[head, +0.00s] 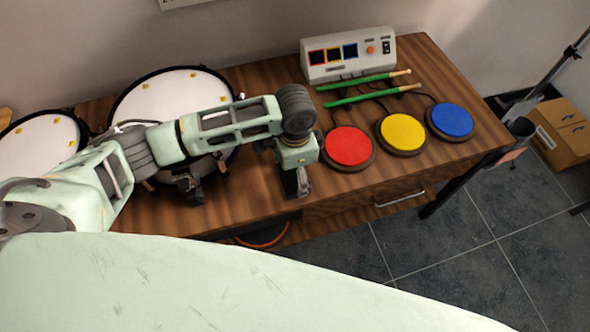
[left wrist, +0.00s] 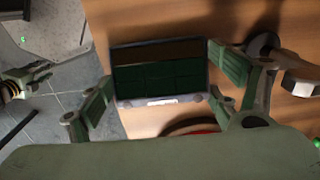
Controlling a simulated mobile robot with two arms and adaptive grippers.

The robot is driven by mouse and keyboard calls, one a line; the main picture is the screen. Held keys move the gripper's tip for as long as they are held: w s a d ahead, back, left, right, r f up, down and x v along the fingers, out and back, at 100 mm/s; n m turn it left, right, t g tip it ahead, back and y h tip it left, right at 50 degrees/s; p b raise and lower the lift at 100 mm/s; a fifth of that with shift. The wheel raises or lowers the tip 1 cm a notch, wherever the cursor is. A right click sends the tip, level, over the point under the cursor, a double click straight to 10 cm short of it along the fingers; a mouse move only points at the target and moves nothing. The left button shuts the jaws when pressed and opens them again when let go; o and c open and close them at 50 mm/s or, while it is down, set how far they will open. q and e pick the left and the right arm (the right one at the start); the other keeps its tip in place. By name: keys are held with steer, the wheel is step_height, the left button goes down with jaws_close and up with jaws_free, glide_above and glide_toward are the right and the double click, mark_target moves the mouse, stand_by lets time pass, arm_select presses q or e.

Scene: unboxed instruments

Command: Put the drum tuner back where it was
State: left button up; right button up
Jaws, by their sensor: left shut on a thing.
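The drum tuner (left wrist: 160,75) is a dark rectangular device with a dark green screen, seen face on in the left wrist view. My left gripper (left wrist: 165,88) is shut on it, one finger on each side. In the head view, my left gripper (head: 298,185) points down over the front part of the wooden table (head: 390,180), left of the red pad (head: 347,146). The tuner is small and mostly hidden there. In the left wrist view, what looks like my right gripper (left wrist: 35,76) shows at the left edge, over the floor; its jaws are unclear.
Two drums, one (head: 172,92) partly behind my left arm and one (head: 40,143) at the far left, stand on the table. A yellow pad (head: 402,131), a blue pad (head: 451,120), green drumsticks (head: 370,90) and a grey module (head: 349,54) are to the right. Bare wood lies near the front edge.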

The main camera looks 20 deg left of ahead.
mark_target(295, 174)
arm_select(q)
steer(key=o, duration=1.3)
step_height(295, 174, up, 12)
steer(key=shift+r, duration=0.1)
